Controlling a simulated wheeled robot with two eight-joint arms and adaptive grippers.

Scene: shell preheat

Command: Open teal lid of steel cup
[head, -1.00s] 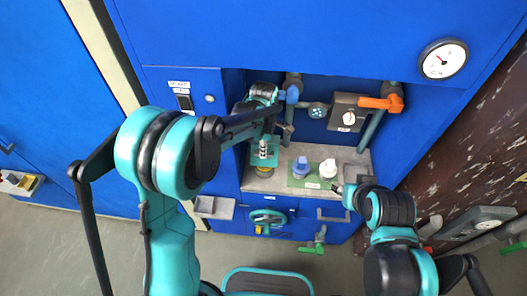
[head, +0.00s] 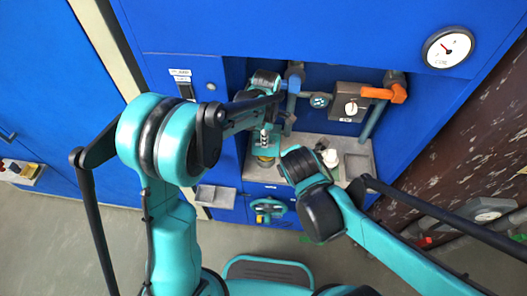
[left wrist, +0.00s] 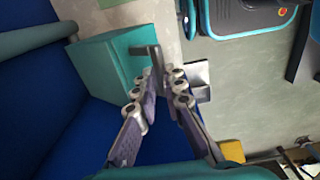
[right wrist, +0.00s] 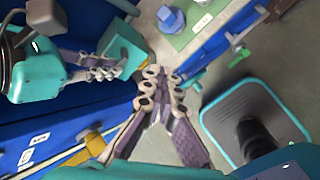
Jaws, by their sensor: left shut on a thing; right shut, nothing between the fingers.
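The teal lid (left wrist: 105,68) fills the upper left of the left wrist view, a boxy shape with a grey handle bar (left wrist: 146,50). My left gripper (left wrist: 161,82) is shut on this handle. In the head view my left gripper (head: 265,138) is over the left part of the grey shelf. The lid shows in the right wrist view (right wrist: 124,52) beside my left fingers. My right gripper (right wrist: 158,84) is shut and empty, its tips just below the lid in that picture. In the head view my right arm hides its fingertips. I cannot make out the steel cup.
A white-topped bottle (head: 330,157) stands on the grey shelf (head: 313,141), partly behind my right arm. A grey box with a knob (head: 350,104) and orange valve handle (head: 388,92) are behind.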

